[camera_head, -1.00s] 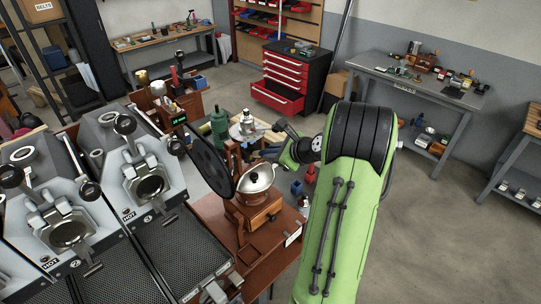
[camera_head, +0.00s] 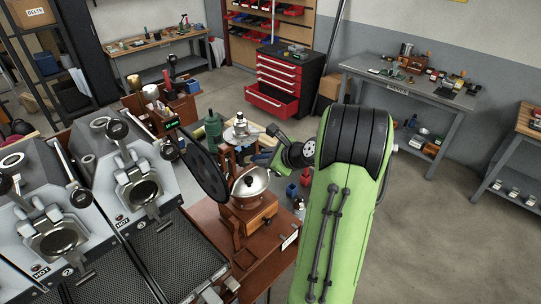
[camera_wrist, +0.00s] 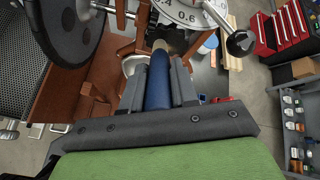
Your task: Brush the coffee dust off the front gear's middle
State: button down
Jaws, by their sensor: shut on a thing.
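My gripper (camera_wrist: 158,88) is shut on a brush with a dark blue handle (camera_wrist: 158,78) in the wrist view. The brush's pale end (camera_wrist: 160,45) points away from me, toward brown wooden posts. In the head view, my gripper's end is beside the grinder and largely hidden by my arm. The grinder has a silver dome (camera_head: 250,182), a wooden base (camera_head: 249,213) and a large black wheel (camera_head: 206,173). The wheel also fills the upper left of the wrist view (camera_wrist: 52,30). I cannot clearly make out the front gear's middle or any dust on it.
A round white dial (camera_wrist: 182,14) is close beyond the brush in the wrist view. Roaster units (camera_head: 140,190) stand left of the grinder. A green canister (camera_head: 213,130) is behind it. A red drawer cabinet (camera_head: 287,80) and a grey bench (camera_head: 412,85) stand farther back. Floor at right is clear.

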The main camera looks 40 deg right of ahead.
jog(key=s+a, duration=0.1)
jog(key=s, duration=0.5)
jog(key=shift+a, duration=0.4)
dwell(0.3)
jog(key=s, duration=0.3)
dwell(0.6)
jog(key=w+f, duration=0.1)
jog(key=w, duration=0.6)
jog(key=shift+w+f+p, duration=0.15)
jog(key=shift+w+p, duration=0.15)
jog(key=shift+w, duration=0.05)
